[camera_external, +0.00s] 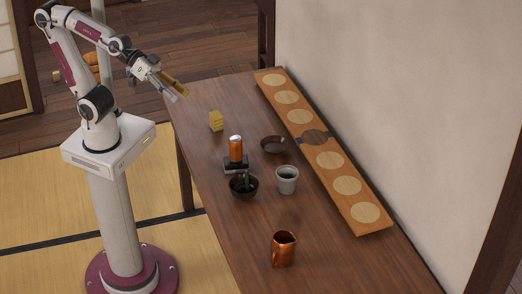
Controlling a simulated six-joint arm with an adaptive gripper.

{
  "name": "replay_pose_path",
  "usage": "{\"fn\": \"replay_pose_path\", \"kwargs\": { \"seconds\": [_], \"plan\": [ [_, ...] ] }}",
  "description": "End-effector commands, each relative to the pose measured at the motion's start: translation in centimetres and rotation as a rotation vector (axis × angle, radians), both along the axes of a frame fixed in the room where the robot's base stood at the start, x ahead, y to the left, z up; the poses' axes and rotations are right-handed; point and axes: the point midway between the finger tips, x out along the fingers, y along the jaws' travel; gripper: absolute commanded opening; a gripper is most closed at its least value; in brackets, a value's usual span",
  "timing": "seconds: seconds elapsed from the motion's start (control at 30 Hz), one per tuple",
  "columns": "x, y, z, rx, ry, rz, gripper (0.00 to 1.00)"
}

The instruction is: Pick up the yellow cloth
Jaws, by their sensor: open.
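The yellow cloth (216,121) looks like a small folded stack. It lies on the dark wooden table (200,101), near the table's left edge. My gripper (182,91) is open, above the far left end of the table. It is up and to the left of the cloth, apart from it. A tan-gold part shows at the fingers; I cannot tell at this size whether it belongs to the gripper.
Near the cloth stand an orange can (236,146) on a black stand (235,166), a dark bowl (244,190) with something green, a shallow dark dish (273,145) and a grey cup (287,182). A copper mug (284,250) stands nearer. A long board (360,226) lines the wall side.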

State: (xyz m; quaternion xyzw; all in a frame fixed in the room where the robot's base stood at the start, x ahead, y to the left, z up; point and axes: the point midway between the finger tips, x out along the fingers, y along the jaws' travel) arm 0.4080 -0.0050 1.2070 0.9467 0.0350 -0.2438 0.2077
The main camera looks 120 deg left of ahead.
Motion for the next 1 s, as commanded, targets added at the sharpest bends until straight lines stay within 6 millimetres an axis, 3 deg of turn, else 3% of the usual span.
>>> {"fn": "replay_pose_path", "kwargs": {
  "seconds": [0.27, 0.5, 0.73, 1.0],
  "plan": [
    [5.3, 4.5, 0.8, -0.109, -0.121, 0.209, 0.60],
    [8.2, 9.7, -0.5, -0.160, -0.185, 0.412, 0.60],
    [9.5, 14.8, -3.1, -0.172, -0.215, 0.604, 0.60],
    [9.3, 20.5, -7.3, -0.145, -0.215, 0.815, 0.60]
  ]
}}
